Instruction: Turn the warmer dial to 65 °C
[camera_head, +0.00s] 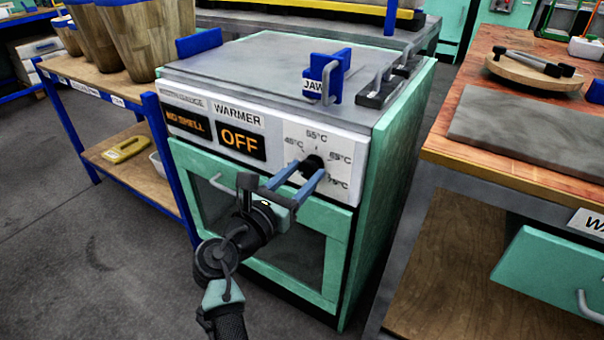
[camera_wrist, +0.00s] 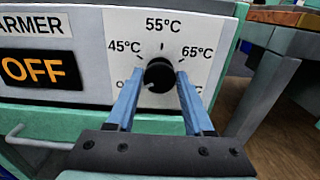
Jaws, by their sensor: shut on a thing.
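The warmer dial (camera_head: 312,165) is a black round knob on a white plate on the front of the green cabinet. In the wrist view the dial (camera_wrist: 158,75) has marks for 45, 55 and 65 °C around it, and a light pointer mark at its lower left, toward a partly hidden label starting with "O". The warmer display (camera_head: 239,141) reads OFF in orange; it also shows in the wrist view (camera_wrist: 40,70). My gripper (camera_head: 304,172) has its two blue fingers on either side of the dial, shut on it. The fingers hide the lower part of the scale.
A display (camera_head: 187,124) left of the warmer reads NO SHELL. A blue JAW piece (camera_head: 326,80) stands on the cabinet top. A door handle (camera_head: 222,183) is below the panel. A workbench (camera_head: 480,150) stands close on the right, and a shelf (camera_head: 130,160) on the left.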

